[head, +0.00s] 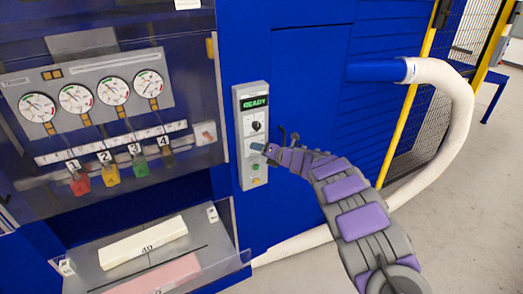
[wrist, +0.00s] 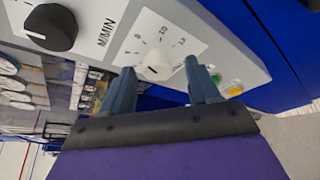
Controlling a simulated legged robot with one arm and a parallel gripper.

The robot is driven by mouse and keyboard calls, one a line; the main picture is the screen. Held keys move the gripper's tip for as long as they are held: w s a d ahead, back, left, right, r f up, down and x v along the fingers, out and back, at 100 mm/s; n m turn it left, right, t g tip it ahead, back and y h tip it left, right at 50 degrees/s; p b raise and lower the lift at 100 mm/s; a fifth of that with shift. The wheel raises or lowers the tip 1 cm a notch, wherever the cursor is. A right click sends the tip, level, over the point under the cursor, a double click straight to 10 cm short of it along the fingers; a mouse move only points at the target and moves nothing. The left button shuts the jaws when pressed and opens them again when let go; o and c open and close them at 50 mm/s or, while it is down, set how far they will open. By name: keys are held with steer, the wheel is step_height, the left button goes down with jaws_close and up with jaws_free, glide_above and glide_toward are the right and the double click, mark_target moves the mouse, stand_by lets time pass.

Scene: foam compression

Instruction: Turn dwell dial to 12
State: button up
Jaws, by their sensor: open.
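The dwell dial (wrist: 155,66) is a white knob on the grey control panel, with a printed scale around it that includes 8 and 10. My gripper (wrist: 163,88) is open in the wrist view, with one blue-grey finger on each side of the dial. I cannot tell whether the fingers touch it. In the head view my gripper (head: 262,148) is at the middle of the control panel (head: 247,180) and hides the dial there.
A black knob (wrist: 50,27) marked M/MIN sits beside the dial; a yellow button (wrist: 234,90) and a green one are on the other side. The panel display (head: 255,103) reads READY. A shelf with foam blocks (head: 143,243) is at lower left.

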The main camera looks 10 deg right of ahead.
steer(key=shift+w+a+f, duration=0.1)
steer(key=shift+w+a, duration=0.05)
steer(key=shift+w, duration=0.2)
steer(key=shift+d, duration=0.2)
steer(key=shift+c, duration=1.4)
steer(key=shift+s+a, duration=0.1)
steer(key=shift+a, duration=0.4)
steer(key=c, duration=0.8)
steer(key=shift+o, duration=0.2)
steer(key=shift+d, duration=0.15)
